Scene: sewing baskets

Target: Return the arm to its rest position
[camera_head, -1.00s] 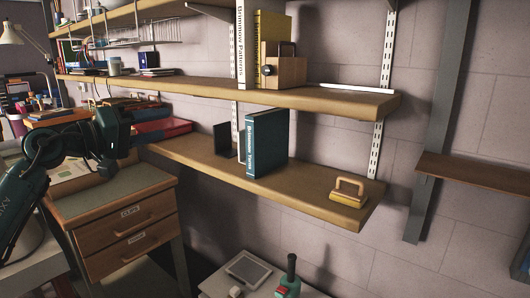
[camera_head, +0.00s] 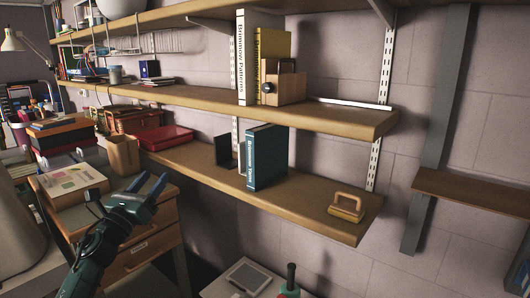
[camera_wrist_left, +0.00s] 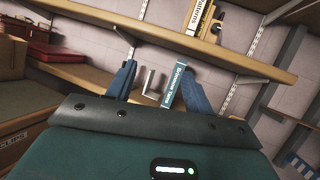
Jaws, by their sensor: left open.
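My left gripper (camera_head: 148,184) is in the lower left of the head view, in front of the wooden drawer cabinet (camera_head: 150,238). Its two blue fingers are apart with nothing between them, pointing up toward the lower shelf. In the left wrist view the open fingers (camera_wrist_left: 157,86) frame a teal book (camera_wrist_left: 176,87) and a grey bookend (camera_wrist_left: 152,82) that stand farther off on the shelf. My arm runs down to the bottom edge of the head view. My right gripper is not in view.
The lower wall shelf (camera_head: 300,195) holds the teal book (camera_head: 266,157), a red box (camera_head: 165,137) and a wooden-handled block (camera_head: 346,206). A tan container (camera_head: 123,154) stands behind the gripper. A low table (camera_head: 215,288) is at bottom centre, with open floor between it and the cabinet.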

